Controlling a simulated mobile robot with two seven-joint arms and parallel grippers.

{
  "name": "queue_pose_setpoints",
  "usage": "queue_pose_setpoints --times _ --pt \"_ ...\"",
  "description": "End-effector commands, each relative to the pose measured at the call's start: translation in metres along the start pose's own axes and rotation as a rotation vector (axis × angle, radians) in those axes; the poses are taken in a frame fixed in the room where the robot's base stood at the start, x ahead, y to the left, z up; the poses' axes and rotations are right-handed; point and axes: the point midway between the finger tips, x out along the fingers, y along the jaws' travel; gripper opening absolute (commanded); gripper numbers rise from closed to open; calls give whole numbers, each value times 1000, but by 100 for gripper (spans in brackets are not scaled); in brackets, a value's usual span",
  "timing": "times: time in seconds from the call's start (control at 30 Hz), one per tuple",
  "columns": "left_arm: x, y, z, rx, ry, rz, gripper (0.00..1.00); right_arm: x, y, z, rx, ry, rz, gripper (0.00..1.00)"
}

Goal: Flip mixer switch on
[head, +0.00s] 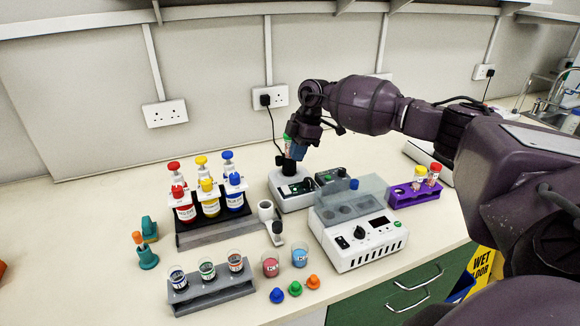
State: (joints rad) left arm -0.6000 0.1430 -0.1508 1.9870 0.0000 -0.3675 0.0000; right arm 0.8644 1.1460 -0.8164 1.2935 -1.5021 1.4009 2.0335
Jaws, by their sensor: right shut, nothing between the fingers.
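A small white mixer (293,200) with a dark front panel (300,186) stands on the bench in the middle of the head view, below the wall socket. A dark round head sits on its top. My right arm reaches in from the right, and its gripper (293,155) points down just above and behind the mixer. The gripper is shut and looks empty; a green and blue piece shows beside its fingers. The gripper covers part of the mixer's top. The switch is too small to make out, and I cannot tell whether the gripper touches the mixer. My left gripper is out of view.
A white centrifuge (365,248) with a clear lid stands right of the mixer, in front of a small dark box (334,176). A bottle rack (208,235) and a grey cup rack (212,293) stand left. A purple tube rack (413,194) is at right.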

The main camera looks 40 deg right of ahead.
Motion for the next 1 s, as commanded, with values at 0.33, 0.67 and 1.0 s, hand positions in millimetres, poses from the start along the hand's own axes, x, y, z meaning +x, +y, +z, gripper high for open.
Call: queue_pose_setpoints --times 0.33,0.67,1.0 --pt "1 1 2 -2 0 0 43 -32 -6 -1 -1 1 0 0" --pt "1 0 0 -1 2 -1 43 -33 -6 -1 -1 1 0 0" --pt "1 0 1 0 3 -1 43 -32 -6 -1 -1 1 0 0"
